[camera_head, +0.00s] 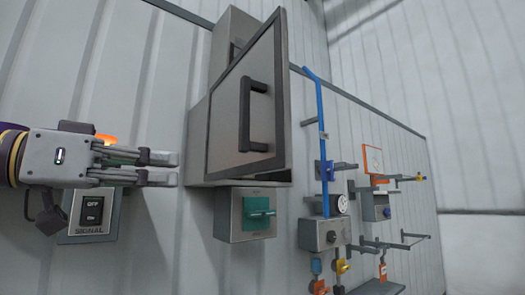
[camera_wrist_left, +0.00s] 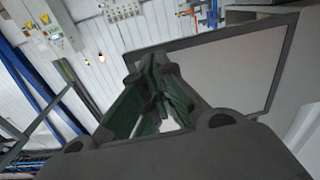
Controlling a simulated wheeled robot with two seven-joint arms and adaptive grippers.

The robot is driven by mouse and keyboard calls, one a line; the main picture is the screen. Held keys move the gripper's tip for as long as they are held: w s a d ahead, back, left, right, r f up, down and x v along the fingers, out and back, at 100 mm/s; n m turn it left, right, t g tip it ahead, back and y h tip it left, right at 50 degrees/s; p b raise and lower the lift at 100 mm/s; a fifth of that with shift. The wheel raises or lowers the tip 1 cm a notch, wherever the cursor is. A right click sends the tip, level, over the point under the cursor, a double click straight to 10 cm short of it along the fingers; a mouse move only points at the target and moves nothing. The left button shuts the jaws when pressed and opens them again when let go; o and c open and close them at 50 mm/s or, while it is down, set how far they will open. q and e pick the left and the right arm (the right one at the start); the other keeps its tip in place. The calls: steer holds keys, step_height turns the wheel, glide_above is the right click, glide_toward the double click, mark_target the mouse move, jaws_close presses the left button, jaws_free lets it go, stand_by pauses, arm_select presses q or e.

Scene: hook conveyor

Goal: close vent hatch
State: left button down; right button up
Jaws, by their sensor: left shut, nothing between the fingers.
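The vent hatch (camera_head: 224,122) is a grey metal panel with a dark frame, standing swung open from its wall box (camera_head: 196,138). A black bar handle (camera_head: 247,115) is on its face. The hatch's panel also shows in the left wrist view (camera_wrist_left: 232,70), to the right of the fingers and behind them. My left gripper (camera_head: 176,168) points right, just left of the box's lower part in the head view, with its fingers shut and empty. Its fingers fill the middle of the left wrist view (camera_wrist_left: 158,85). I cannot tell whether it touches the hatch. My right gripper is out of view.
A grey box with a green part (camera_head: 232,216) hangs below the hatch. A signal switch box (camera_head: 92,212) is below my left gripper, with an orange lamp (camera_head: 105,139) behind it. A blue pole (camera_head: 320,130) and several hooks and fixtures line the wall to the right.

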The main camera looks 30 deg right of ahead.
arm_select(q)
steer(key=s+r+m+g, duration=0.1)
steer(key=s+r, duration=0.2)
steer(key=s, duration=0.2)
steer(key=shift+s+d+r+m+g, duration=0.2)
steer(key=shift+s+r+m+g, duration=0.05)
steer(key=shift+s+m+g, duration=0.05)
steer(key=p, duration=0.2)
glide_toward(278, 152)
steer(key=d, duration=0.6)
steer(key=shift+d+r+p, duration=0.1)
steer(key=shift+r+p, duration=0.05)
steer(key=shift+p, duration=0.2)
steer(key=shift+d, duration=0.45)
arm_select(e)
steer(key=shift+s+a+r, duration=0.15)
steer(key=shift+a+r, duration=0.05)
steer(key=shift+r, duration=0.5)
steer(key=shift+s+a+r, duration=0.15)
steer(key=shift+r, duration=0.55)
arm_select(q)
steer(key=shift+d, duration=0.15)
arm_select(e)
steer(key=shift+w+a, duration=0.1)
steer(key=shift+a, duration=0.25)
